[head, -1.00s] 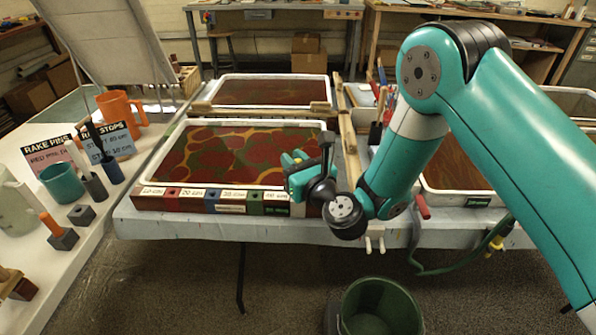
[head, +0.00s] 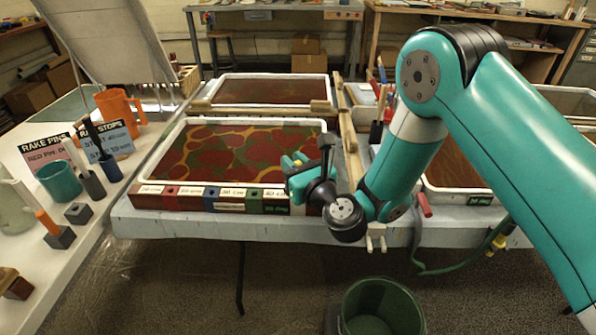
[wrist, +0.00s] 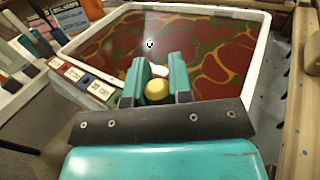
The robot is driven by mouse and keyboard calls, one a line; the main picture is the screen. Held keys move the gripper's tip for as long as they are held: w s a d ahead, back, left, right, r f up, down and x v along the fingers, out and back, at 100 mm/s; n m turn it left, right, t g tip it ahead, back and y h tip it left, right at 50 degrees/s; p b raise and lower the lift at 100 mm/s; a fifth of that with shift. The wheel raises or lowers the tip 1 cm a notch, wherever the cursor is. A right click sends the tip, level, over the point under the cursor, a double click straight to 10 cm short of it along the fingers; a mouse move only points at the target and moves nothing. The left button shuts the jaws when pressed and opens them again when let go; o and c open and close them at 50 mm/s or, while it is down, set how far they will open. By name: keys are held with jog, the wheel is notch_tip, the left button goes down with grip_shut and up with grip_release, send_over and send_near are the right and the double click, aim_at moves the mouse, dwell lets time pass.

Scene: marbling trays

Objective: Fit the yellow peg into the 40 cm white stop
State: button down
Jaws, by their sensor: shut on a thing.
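My gripper (head: 296,166) is above the right end of the front edge of the near marbling tray. In the wrist view, its two teal fingers are shut on the yellow peg (wrist: 157,90), whose rounded yellow end shows between them. In the head view, the peg is hidden by the gripper. A row of coloured stops with white centimetre labels runs along the tray's front rail. The 40 cm label (head: 274,194) is next to the green stop. The white stop is hidden behind or under the gripper in the head view, and I cannot make it out in the wrist view.
The near tray (head: 180,135) holds red and green marbling. A wooden bar (head: 347,130) runs along its right side. At left, a white table holds a teal cup (head: 60,182), an orange mug (head: 118,112) and small blocks. A green bin (head: 380,308) stands below.

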jog(key=shift+f+b, duration=1.35)
jog(key=shift+f, duration=0.1)
jog(key=c, duration=0.9)
grip_release()
jog(key=shift+c, duration=0.2)
